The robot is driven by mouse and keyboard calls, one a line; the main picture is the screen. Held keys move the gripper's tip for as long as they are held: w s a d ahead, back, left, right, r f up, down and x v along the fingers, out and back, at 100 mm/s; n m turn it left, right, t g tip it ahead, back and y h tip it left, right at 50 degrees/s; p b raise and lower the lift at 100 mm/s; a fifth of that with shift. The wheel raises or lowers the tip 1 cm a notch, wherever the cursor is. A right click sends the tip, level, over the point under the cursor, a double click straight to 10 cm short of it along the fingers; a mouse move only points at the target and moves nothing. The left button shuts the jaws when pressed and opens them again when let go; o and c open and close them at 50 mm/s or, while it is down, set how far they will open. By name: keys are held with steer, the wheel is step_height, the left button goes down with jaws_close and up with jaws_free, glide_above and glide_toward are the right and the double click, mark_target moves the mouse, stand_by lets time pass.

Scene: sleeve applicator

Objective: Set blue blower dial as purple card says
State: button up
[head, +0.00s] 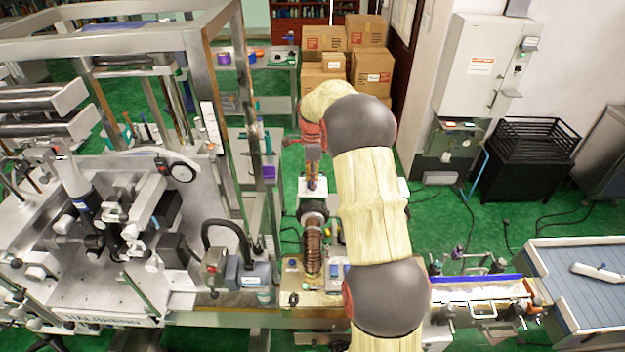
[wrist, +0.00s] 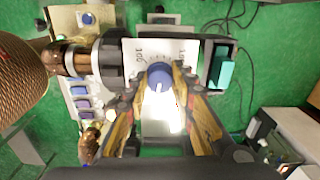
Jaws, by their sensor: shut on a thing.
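In the wrist view, the blue blower dial (wrist: 159,74) sits on a white scale plate (wrist: 133,56) with printed numbers at its left and right. A pale mark shows on the dial's lower part, but glare below it hides detail. My gripper (wrist: 160,84) has its two fingers closed on the dial from either side. In the head view, my gripper (head: 312,178) points down over the blower's white top, and the dial is hidden by it. The blower (head: 313,212) has a ribbed brown hose below.
A teal item (wrist: 226,74) sits in a dark holder to the right. A metal machine frame (head: 195,100) stands left of my arm in the head view.

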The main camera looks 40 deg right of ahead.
jaws_close()
steer(key=shift+n, duration=0.4)
steer(key=n+b, duration=0.1)
steer(key=n, duration=0.3)
steer(key=shift+n, duration=0.3)
steer(key=n, duration=0.3)
steer(key=shift+n, duration=0.3)
steer(key=n, duration=0.3)
steer(key=shift+n+b, duration=0.3)
steer(key=shift+n, duration=0.1)
steer(key=n, duration=1.2)
steer(key=shift+r, duration=0.1)
